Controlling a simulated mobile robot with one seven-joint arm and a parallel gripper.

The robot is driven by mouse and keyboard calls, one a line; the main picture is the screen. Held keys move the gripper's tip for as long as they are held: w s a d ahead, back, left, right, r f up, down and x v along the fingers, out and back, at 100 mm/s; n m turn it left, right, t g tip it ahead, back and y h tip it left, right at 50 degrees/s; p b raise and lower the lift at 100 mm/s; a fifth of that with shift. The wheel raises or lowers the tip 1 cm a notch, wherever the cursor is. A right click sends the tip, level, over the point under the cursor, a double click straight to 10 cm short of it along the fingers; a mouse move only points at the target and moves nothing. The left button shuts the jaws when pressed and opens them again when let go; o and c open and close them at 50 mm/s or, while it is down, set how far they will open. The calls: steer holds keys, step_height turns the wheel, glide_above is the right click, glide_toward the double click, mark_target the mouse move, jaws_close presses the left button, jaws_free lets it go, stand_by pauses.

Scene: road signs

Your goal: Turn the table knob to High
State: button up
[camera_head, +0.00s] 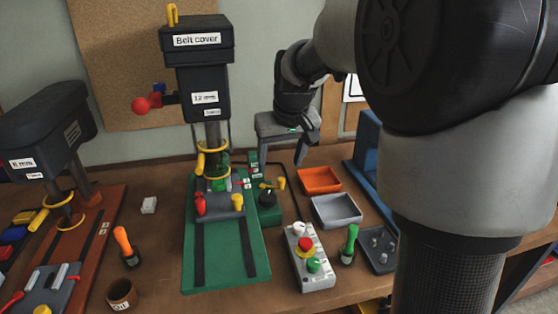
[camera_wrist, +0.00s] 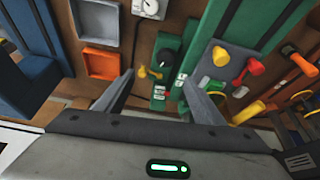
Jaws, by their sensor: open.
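The table knob (camera_head: 267,197) is a dark round knob on a small green housing beside the green drill press base. It also shows in the wrist view (camera_wrist: 166,58), with a pale pointer mark. Small white labels (camera_wrist: 160,92) sit on green blocks near it, but their text is too small to read. A yellow-handled lever (camera_wrist: 149,72) stands beside the knob. My gripper (camera_head: 280,156) is open and empty, above and behind the knob in the head view. In the wrist view its two fingers (camera_wrist: 159,79) are spread, with the knob beyond and between them.
A drill press (camera_head: 204,95) labelled "Belt cover" stands left of my gripper. An orange tray (camera_head: 319,180) and a grey tray (camera_head: 336,210) lie right of the knob. A control box (camera_head: 308,263) with a red button and a green-handled tool (camera_head: 350,244) stand nearer.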

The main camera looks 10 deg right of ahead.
steer(key=shift+p+v, duration=0.8)
steer(key=shift+v, duration=0.8)
steer(key=shift+d+r, duration=0.1)
steer(key=shift+d, duration=0.05)
steer(key=p+v, duration=0.1)
steer(key=v, duration=1.6)
steer(key=shift+r, duration=0.1)
steer(key=n+g, duration=0.4)
steer(key=n, duration=1.7)
glide_above(268, 196)
step_height(268, 196, down, 18)
step_height(268, 196, down, 17)
steer(key=shift+r+b, duration=0.2)
steer(key=shift+b, duration=0.35)
